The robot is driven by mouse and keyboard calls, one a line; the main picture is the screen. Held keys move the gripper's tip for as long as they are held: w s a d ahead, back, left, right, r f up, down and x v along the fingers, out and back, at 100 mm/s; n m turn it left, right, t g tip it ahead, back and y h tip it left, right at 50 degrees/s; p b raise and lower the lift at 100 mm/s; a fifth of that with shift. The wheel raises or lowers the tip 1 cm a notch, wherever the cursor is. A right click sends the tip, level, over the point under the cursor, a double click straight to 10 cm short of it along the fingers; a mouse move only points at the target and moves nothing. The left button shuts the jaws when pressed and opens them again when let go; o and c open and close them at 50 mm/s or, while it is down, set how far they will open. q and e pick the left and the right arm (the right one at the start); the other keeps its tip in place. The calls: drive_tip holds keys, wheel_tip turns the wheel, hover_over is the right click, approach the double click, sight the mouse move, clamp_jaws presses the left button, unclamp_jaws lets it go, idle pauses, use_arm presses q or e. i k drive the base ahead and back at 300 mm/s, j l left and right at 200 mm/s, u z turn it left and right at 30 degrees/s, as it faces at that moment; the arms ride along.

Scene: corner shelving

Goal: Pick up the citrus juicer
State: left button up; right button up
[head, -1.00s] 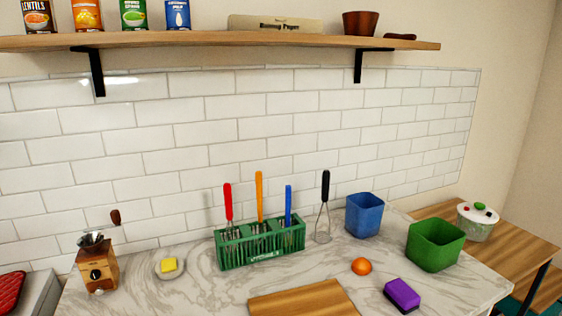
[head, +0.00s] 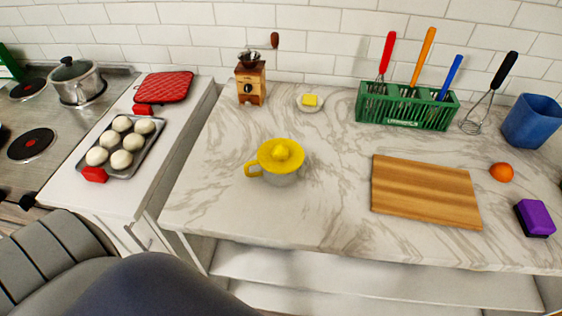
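The citrus juicer (head: 280,158) stands upright on the marble counter, left of the wooden cutting board. It has a yellow ribbed top with a handle pointing left and a clear or grey cup below. Nothing covers it. Neither of my grippers shows in the head view.
The marble counter (head: 230,205) is bare around the juicer. A cutting board (head: 425,192) lies to its right. A bun tray (head: 120,148) and stove are left.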

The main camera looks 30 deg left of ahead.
sight(280, 160)
drive_tip(key=i+l+u, duration=0.15)
drive_tip(key=l+u, duration=0.3)
drive_tip(key=l, duration=0.3)
drive_tip(key=l+u, duration=0.5)
drive_tip(key=l, duration=0.25)
drive_tip(key=k+l+u, duration=0.1)
drive_tip(key=l+u, duration=0.35)
drive_tip(key=l, duration=0.3)
